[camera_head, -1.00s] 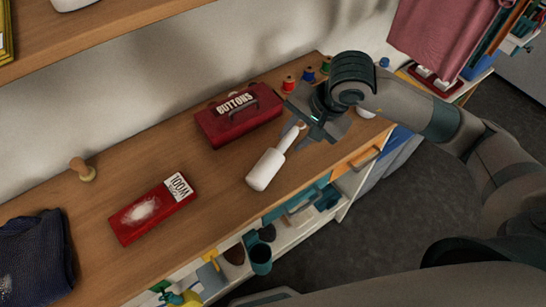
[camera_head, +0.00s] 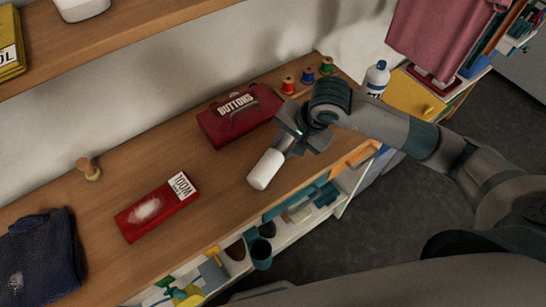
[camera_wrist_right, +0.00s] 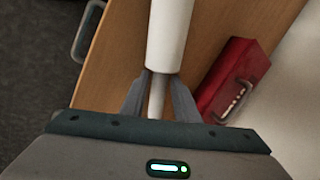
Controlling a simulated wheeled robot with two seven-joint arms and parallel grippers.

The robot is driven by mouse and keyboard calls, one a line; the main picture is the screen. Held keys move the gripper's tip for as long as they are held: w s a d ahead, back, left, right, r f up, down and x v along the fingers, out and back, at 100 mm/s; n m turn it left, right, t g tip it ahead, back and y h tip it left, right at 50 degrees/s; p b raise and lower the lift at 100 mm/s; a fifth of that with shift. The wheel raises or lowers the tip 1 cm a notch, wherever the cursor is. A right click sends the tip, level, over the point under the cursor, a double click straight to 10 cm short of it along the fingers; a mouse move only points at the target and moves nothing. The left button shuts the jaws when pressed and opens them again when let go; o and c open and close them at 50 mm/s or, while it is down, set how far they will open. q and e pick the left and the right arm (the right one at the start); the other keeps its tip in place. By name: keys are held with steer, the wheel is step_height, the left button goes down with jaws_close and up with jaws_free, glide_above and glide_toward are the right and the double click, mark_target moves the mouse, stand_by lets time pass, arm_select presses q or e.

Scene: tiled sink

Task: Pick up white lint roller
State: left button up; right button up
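The white lint roller (camera_head: 266,168) lies on the wooden worktop, its thick white head towards the front edge. My right gripper (camera_head: 298,138) is low over its handle end and hides most of the handle in the head view. In the right wrist view the roller head (camera_wrist_right: 168,38) points away from me. The thin handle (camera_wrist_right: 156,98) runs between the two fingers of my right gripper (camera_wrist_right: 160,85), with a narrow gap seeming to show beside it. The fingers look open around the handle. The roller seems to rest on the worktop. My left gripper is not in view.
A red buttons box (camera_head: 240,116) lies close behind the roller. A red wool box (camera_head: 157,207), a wooden stamp-like object (camera_head: 89,170) and dark folded cloth (camera_head: 40,257) are to the left. Thread spools (camera_head: 307,75) and a white bottle (camera_head: 376,78) stand beyond the gripper. An open shelf is below.

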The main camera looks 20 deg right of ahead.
steer(key=shift+c, duration=0.7)
jaws_close()
